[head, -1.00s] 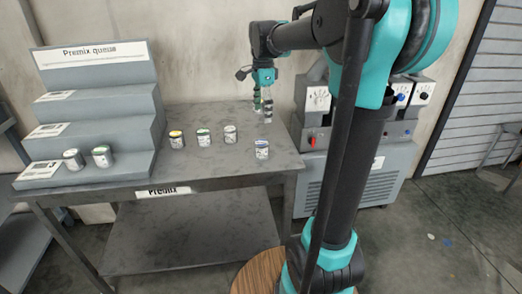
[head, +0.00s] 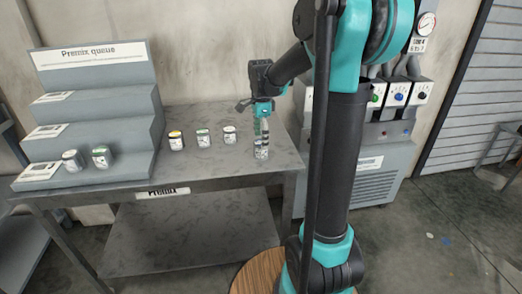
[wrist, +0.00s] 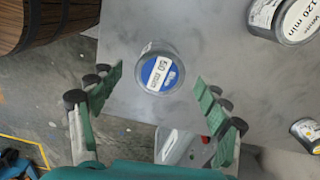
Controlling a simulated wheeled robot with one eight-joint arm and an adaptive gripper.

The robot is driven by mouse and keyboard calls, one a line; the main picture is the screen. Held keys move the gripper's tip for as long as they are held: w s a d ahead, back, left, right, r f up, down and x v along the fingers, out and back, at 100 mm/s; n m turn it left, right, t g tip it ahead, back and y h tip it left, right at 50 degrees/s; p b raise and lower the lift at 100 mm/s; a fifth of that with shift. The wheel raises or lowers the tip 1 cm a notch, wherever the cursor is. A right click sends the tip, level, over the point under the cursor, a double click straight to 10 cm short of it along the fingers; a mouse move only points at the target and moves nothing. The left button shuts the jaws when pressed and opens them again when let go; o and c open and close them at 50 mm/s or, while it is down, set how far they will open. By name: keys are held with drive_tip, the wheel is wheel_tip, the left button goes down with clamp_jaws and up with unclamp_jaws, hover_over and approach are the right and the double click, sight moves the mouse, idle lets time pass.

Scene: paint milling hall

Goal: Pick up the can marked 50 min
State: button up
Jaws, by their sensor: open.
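The can marked 50 min (wrist: 161,73) has a blue top with a white label and stands on the grey table in the wrist view. In the head view the same can (head: 261,150) is at the table's right part. My gripper (wrist: 160,105) is open, its green fingers to either side of the can's near side, with the can apart from both. In the head view my gripper (head: 262,132) is just above and behind the can and partly overlaps it.
A can marked 120 min (wrist: 285,18) is at the wrist view's upper right. The stepped Premix queue rack (head: 92,72) is at left. A wooden barrel (wrist: 45,20) stands beside the table.

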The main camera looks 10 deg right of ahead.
wheel_tip(320, 180, down, 5)
drive_tip(key=shift+f, duration=0.1)
idle(0.3)
drive_tip(key=c, duration=1.4)
